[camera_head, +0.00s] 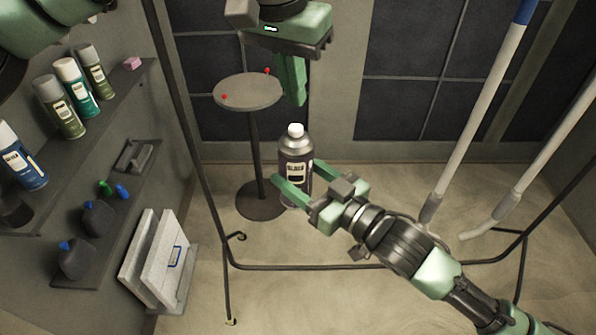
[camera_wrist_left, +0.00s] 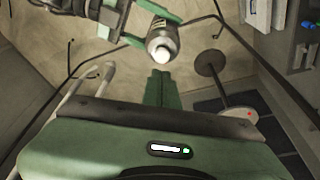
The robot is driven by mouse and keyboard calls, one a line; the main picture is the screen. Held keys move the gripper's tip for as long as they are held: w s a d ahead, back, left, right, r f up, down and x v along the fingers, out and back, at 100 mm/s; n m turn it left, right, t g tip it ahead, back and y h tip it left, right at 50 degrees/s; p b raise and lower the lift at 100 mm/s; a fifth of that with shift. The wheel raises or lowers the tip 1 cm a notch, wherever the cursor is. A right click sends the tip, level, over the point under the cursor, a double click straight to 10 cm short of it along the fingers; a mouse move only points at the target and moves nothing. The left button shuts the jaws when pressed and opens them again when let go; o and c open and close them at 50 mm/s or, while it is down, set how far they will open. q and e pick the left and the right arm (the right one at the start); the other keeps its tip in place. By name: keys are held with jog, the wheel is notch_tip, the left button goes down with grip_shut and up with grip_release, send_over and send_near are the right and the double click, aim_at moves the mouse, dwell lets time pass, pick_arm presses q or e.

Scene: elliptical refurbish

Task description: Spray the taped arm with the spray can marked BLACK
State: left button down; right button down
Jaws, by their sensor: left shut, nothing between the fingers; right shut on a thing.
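A dark grey spray can (camera_head: 295,150) with a white cap and a light label is held upright by my right gripper (camera_head: 296,180). The label's lettering is blurred but looks like BLACK. The can and white cap also show in the left wrist view (camera_wrist_left: 162,44), with my right gripper's green fingers on both sides of it. My left gripper (camera_head: 294,98) is shut and empty, just above and behind the cap. A long white arm (camera_head: 474,125) with blue tape (camera_head: 524,10) at its top slants down at the right. A second white arm (camera_head: 540,155) stands beside it; its top is out of view.
A round grey stand (camera_head: 248,92) with red-tipped items is behind the can. Wall shelves (camera_head: 110,105) at the left hold several spray cans and dark bottles. A black metal frame (camera_head: 330,266) crosses the floor. Boards (camera_head: 160,262) lean at lower left.

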pick_arm(q)
jog(key=v, duration=1.2)
dwell(0.6)
